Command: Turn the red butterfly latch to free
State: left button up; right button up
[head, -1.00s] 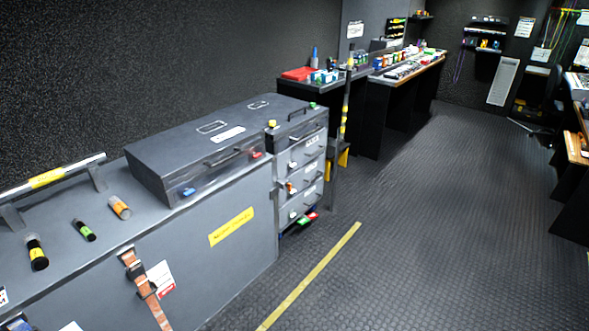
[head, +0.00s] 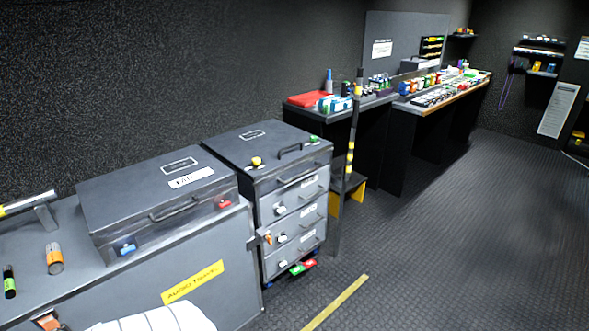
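The red butterfly latch (head: 222,204) is on the front face of a dark grey flat case (head: 150,192), near the right end. A blue latch (head: 128,249) is on the same face near the left end, with the case handle between them. The case lid is down. The red latch is small here, and I cannot tell its exact turn angle.
The case lies on a grey bench (head: 225,262) with a yellow label. Right of it stands a drawer cabinet (head: 262,170) with knobs and a yellow button. An orange-labelled cylinder (head: 54,258) stands left on the bench. The floor (head: 440,250) at the right is open.

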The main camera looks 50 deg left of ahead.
aim_at(223, 204)
jog(key=i, duration=1.25)
jog(key=u, duration=0.9)
jog(key=i, duration=0.8)
jog(key=u, duration=0.85)
